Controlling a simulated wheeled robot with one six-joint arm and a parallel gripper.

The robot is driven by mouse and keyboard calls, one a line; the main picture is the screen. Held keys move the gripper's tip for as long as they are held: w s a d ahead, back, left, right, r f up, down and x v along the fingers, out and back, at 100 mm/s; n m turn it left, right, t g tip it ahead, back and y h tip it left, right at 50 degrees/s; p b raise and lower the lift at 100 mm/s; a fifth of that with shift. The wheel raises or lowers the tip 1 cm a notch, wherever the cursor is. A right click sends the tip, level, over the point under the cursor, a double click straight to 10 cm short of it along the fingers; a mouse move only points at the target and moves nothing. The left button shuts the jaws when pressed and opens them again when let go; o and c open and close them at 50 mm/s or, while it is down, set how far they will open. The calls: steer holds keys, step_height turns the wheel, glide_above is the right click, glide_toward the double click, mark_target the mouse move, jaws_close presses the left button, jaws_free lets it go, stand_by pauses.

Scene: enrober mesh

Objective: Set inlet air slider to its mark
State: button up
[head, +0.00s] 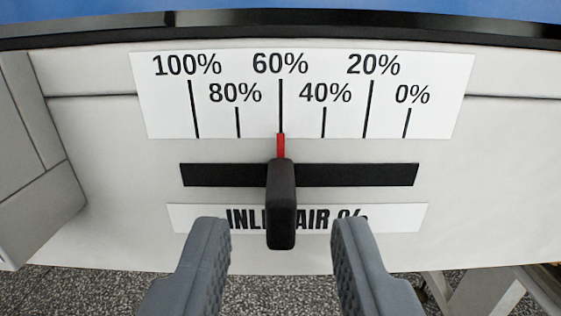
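The inlet air slider has a dark upright knob (281,205) with a red pointer (281,146) at its top. The knob sits near the middle of a black horizontal slot (350,175). The pointer lines up with the 60% line on the white scale plate (455,100), which runs from 100% at left to 0% at right. My gripper (281,232) is open, with one grey finger on each side of the knob's lower end and visible gaps to both. The knob hides the middle of the label (405,218), which reads as "INLET AIR %".
The pale panel (500,200) around the slot is clear. A grey box-like part (35,150) stands out at the left. A dark rail (280,22) runs along the top. Speckled floor (110,285) and a pale metal leg (490,295) show below.

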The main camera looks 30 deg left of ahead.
mark_target(281, 200)
steer(key=shift+x, duration=1.4)
jaws_close()
